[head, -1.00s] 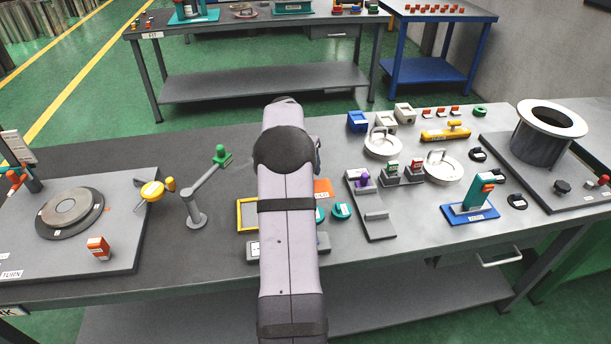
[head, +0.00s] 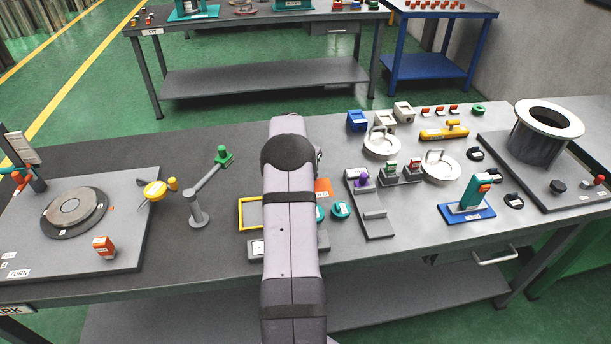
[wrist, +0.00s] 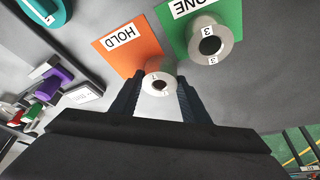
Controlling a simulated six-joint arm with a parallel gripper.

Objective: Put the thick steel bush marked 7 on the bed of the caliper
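In the wrist view a pale steel bush (wrist: 160,86) with a dark bore stands between the two fingers of my gripper (wrist: 160,80), at the edge of the orange HOLD card (wrist: 128,44). Its small mark is too small to read surely. The fingers flank it closely; whether they touch it I cannot tell. A thicker-looking bush marked 3 (wrist: 209,41) stands on the green card (wrist: 228,14) beside it. A grey stand with a purple slide (head: 362,180), possibly the caliper, lies right of my arm in the head view; the purple part also shows in the wrist view (wrist: 57,84). My arm hides the gripper in the head view.
Teal knob (head: 341,209) and yellow frame (head: 247,214) lie close to my arm. A grey post with a green top (head: 197,205) and a turntable (head: 72,212) stand left. A blue-based teal device (head: 467,205) and lidded round dishes (head: 441,165) stand right.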

